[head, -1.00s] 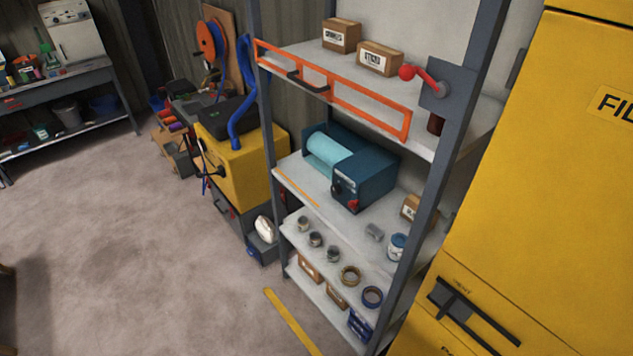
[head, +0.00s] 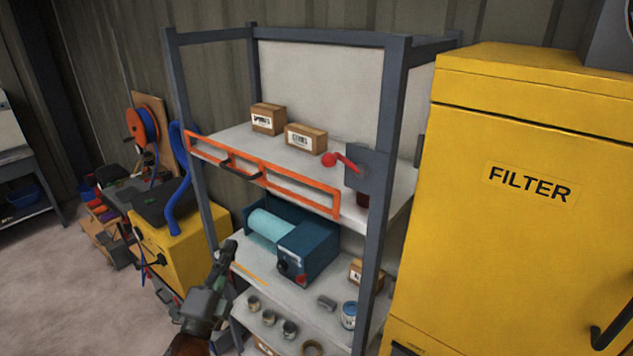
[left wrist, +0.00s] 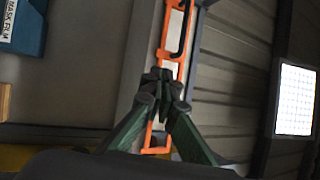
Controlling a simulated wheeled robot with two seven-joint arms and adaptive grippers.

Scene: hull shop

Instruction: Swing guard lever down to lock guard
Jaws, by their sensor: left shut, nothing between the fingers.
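The guard (head: 300,190) is an orange frame with a dark handle (head: 240,169), lying across the front edge of the rack's upper shelf. The guard lever (head: 346,162) is a red arm with a round red knob, on a grey plate (head: 367,172) at the rack's right front post. It points left and slightly up. My left gripper (head: 230,246) is shut and empty, in front of the rack below the guard and well left of the lever. In the left wrist view its fingers (left wrist: 161,82) overlap the orange guard (left wrist: 169,38); touching cannot be told. My right gripper is not in view.
Small boxes (head: 305,138) stand on the upper shelf. A blue machine (head: 310,250) with a light blue roll sits on the shelf below. A yellow filter cabinet (head: 530,240) stands close to the rack's right. A yellow unit with a blue hose (head: 176,190) stands left.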

